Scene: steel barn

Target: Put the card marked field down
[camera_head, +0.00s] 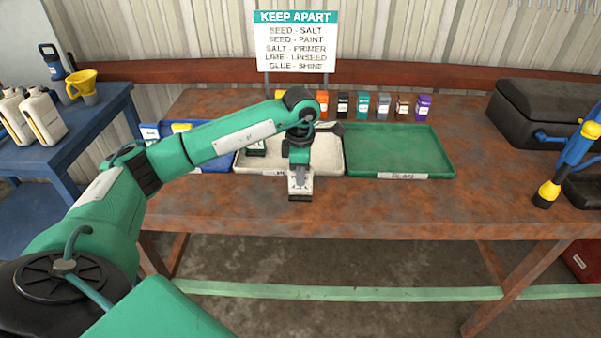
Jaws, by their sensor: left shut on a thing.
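My left gripper (300,178) points down at the front edge of the white tray, near the middle of the table. It is shut on a small card (300,187) with a pale face and a dark lower edge. The marking on this card is too small to read, so I cannot confirm that it says field. I cannot tell whether the card touches the table or hangs just above it. My right gripper is not in view.
The white tray (330,157) holds a dark green piece (257,148). A blue tray (215,162) is left, partly behind my arm; a green tray (400,150) labelled PLAN is empty. Several coloured blocks (363,105) line the back below a KEEP APART sign (295,45).

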